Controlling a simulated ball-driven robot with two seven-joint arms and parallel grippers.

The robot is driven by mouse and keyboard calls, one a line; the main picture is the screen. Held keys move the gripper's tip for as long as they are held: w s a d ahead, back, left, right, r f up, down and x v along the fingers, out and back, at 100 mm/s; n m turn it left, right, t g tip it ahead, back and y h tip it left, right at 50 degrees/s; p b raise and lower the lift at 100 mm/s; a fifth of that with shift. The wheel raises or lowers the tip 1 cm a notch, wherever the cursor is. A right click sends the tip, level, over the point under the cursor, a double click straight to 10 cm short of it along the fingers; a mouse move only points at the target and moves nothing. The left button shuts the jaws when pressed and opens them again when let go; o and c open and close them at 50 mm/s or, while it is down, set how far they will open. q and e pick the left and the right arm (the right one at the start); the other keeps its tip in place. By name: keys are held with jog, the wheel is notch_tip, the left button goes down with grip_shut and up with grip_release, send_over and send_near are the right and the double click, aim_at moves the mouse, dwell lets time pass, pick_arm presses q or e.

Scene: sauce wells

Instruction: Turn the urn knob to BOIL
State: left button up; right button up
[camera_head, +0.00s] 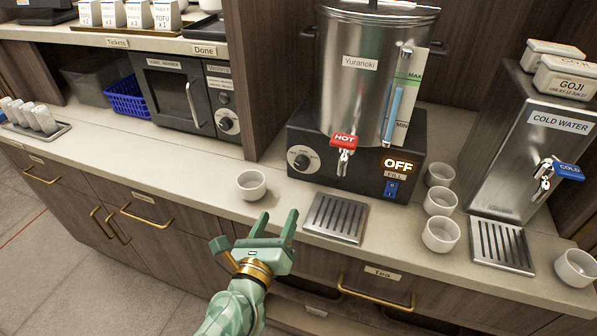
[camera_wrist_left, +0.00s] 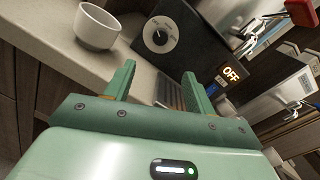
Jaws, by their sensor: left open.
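The steel urn (camera_head: 353,75) labelled Yuranoki stands on a black base on the counter. Its silver and black knob (camera_head: 301,160) is on the front left of the base; it also shows in the left wrist view (camera_wrist_left: 159,34). The marks around the knob are too small to read. A lit display (camera_head: 397,164) on the base reads OFF. My left gripper (camera_head: 275,224) is open and empty, in front of the counter edge, below and apart from the knob. In the left wrist view its two fingers (camera_wrist_left: 157,82) point toward the counter. My right gripper is not in view.
A white cup (camera_head: 251,185) stands left of the knob, near the counter edge. A drip grille (camera_head: 336,217) lies below the red HOT tap (camera_head: 344,141). Several more cups stand right of the urn, near the cold water dispenser (camera_head: 545,125).

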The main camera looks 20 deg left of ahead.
aim_at(301, 166)
pick_arm(q)
jog(key=w+b, duration=0.1)
jog(key=w, duration=1.5)
jog(key=shift+a, duration=0.2)
jog(key=c, duration=1)
